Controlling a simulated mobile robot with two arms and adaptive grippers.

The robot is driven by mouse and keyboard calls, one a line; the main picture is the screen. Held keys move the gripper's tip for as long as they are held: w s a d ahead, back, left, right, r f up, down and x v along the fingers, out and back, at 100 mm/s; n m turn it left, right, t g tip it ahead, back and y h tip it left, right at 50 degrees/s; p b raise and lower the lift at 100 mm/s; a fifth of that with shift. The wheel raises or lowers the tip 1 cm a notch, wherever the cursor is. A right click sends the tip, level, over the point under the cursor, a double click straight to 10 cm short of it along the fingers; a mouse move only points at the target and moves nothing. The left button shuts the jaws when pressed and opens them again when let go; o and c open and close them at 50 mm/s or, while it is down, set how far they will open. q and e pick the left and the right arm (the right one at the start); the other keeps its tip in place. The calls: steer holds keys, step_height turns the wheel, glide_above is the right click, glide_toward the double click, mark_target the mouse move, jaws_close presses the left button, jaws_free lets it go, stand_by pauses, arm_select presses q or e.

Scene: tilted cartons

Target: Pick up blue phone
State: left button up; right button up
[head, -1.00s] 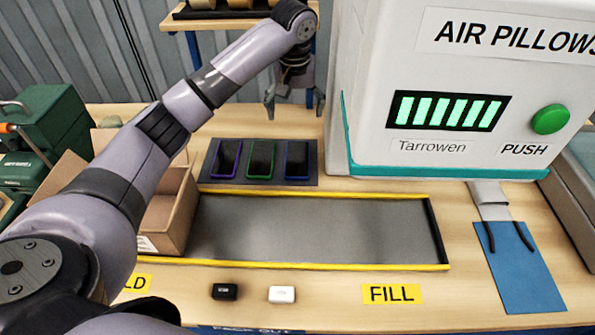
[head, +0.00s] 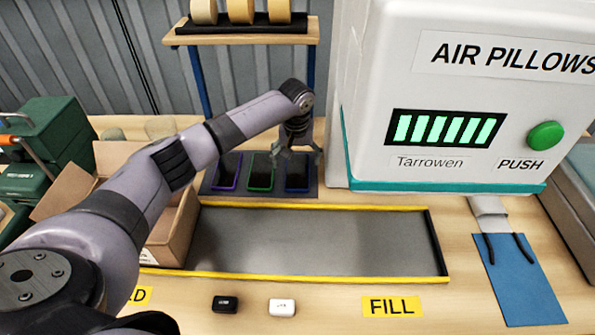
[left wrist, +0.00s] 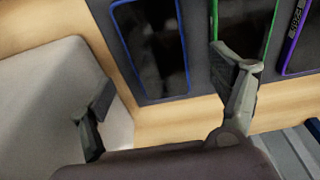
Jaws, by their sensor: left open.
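The blue phone (head: 298,172) has a black face and a blue rim. It lies flat at the right end of a row on a dark grey mat (head: 312,190); my gripper partly covers it in the head view. In the left wrist view the blue phone (left wrist: 151,45) is at the top middle, its upper end cut off. My left gripper (head: 296,152) is open and empty, above the mat, its fingers spread to either side of the blue phone's lower end. In the left wrist view the gripper (left wrist: 165,105) shows one finger over the green phone's edge. My right gripper is not in view.
A green phone (head: 261,172) and a purple phone (head: 227,172) lie left of the blue one. The white air pillow machine (head: 440,80) stands close on the right. An open carton (head: 172,235) sits at the left of the yellow-edged tray (head: 330,275).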

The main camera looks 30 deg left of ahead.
mark_target(298, 170)
arm_select(q)
steer(key=f, duration=0.4)
steer(key=shift+w, duration=0.3)
steer(key=shift+c, duration=0.4)
steer(key=shift+r, duration=0.1)
steer(key=c, duration=1.3)
